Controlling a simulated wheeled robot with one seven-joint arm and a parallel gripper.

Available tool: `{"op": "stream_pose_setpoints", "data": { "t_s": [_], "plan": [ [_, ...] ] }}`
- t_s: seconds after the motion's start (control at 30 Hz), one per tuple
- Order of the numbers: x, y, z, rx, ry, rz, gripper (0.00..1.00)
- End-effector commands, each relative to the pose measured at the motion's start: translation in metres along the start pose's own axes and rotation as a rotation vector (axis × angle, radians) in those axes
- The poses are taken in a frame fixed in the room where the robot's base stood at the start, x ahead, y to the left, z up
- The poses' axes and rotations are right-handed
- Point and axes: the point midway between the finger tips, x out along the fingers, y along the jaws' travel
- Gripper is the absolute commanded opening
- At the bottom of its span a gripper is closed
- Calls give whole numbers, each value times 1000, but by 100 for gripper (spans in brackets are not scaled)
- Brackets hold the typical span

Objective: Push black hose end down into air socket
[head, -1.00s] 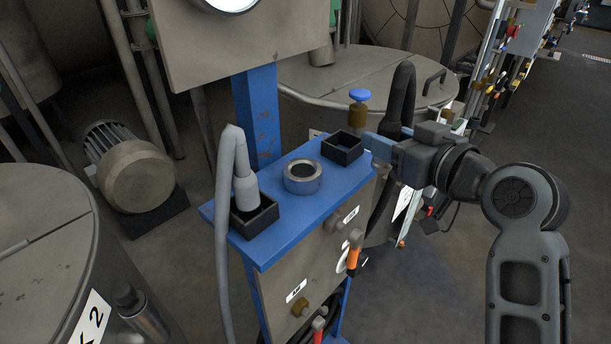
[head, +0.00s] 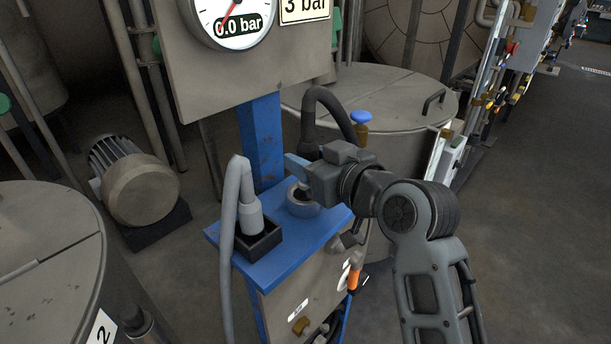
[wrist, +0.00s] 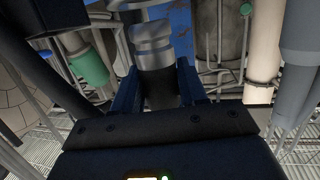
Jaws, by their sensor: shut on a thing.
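The black hose end (head: 308,137) is upright in my gripper (head: 297,166), above the round metal air socket (head: 304,207) on the blue shelf. The lower tip of the hose end lines up with the socket's opening; I cannot tell whether it is just above it or slightly inside. My gripper is shut on the hose end and partly hides it. In the wrist view, the dark hose end (wrist: 157,82) with a silvery band sits between both fingers. The black hose arcs up and back to the right.
A grey hose (head: 247,195) stands in a black square holder (head: 262,243) left of the socket. A blue-handled valve (head: 361,118) is close behind my gripper. The gauge (head: 232,20) above reads 0.0 bar, beside a 3 bar sign.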

Motion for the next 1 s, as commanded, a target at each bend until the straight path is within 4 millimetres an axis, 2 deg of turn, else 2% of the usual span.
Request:
{"op": "stream_pose_setpoints", "data": {
  "t_s": [0.13, 0.4, 0.83, 0.87, 1.0],
  "plan": [
    [6, -4, 6, 0, 0, 0, 2],
    [12, -4, 38, 1, 0, 0, 2],
    [13, -3, 46, 0, 2, 1, 2],
    [13, -3, 45, 0, 0, 1, 44],
    [13, -3, 45, 0, 0, 1, 57]
  ]
}}
